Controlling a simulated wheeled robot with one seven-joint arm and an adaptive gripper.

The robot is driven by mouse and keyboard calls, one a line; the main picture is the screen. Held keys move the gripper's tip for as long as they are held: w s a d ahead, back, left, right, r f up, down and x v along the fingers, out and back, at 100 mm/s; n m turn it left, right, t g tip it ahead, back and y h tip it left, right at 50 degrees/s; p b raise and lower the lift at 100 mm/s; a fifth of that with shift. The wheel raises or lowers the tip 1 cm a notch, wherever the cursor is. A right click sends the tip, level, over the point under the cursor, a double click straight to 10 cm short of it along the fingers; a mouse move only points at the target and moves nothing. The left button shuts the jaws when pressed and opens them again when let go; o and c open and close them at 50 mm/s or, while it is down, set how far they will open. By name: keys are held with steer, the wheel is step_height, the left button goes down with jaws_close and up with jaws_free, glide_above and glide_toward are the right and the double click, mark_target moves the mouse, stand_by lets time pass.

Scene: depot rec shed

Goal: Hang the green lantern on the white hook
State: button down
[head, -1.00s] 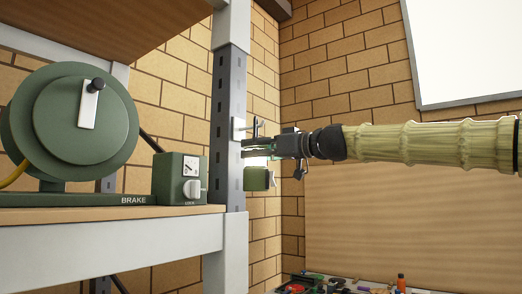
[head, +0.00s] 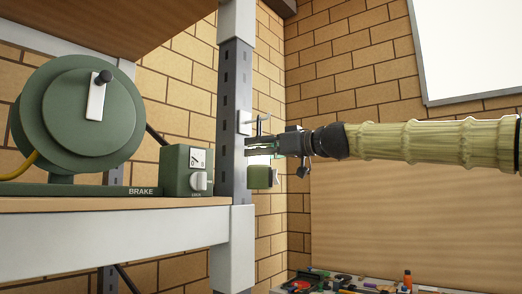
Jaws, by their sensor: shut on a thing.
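The green lantern (head: 260,178) hangs under my gripper's fingers, beside the right face of the grey metal post. A bright pale part shows above its green base; the fingers hide its top and handle. My gripper (head: 256,151) reaches in from the right and is shut on the lantern. The white hook (head: 244,122) is fixed to the post, its plate and prong just above my fingertips. The lantern is below the hook in the picture. I cannot tell whether the handle touches the prong.
The slotted post (head: 232,105) stands close left of the lantern. A shelf (head: 110,240) carries a green brake drum (head: 85,120) and a green switch box (head: 188,172). A brick wall is behind. A cluttered bench top (head: 350,287) lies low at the right.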

steer(key=shift+r, duration=0.1)
steer(key=shift+c, duration=1.9)
jaws_free()
steer(key=shift+s, duration=0.1)
